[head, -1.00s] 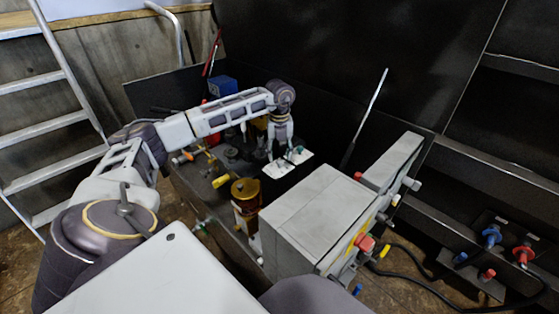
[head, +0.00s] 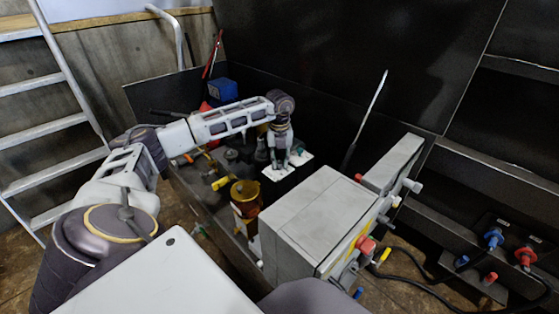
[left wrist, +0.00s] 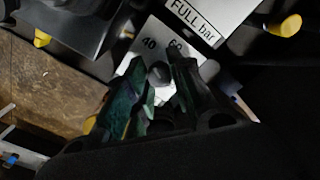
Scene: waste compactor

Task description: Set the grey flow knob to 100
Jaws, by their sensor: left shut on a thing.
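My left gripper (head: 281,160) points down at a white dial plate (head: 300,158) on the dark machine top in the head view. In the left wrist view my left gripper (left wrist: 160,78) has its two dark green fingers shut on the grey flow knob (left wrist: 158,73), whose rounded end shows between the fingertips. The dial plate (left wrist: 135,60) beneath carries the marks 40 and, partly covered, what looks like 60. The rest of the scale and the knob's pointer are hidden by the fingers. My right gripper is not in view.
A "FULL bar" label plate (left wrist: 198,12) lies beside the dial, with a yellow handle (left wrist: 285,25) near it. In the head view a large grey box (head: 315,215) stands right of the gripper and an amber cylinder (head: 245,197) stands in front. A dark wall rises behind.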

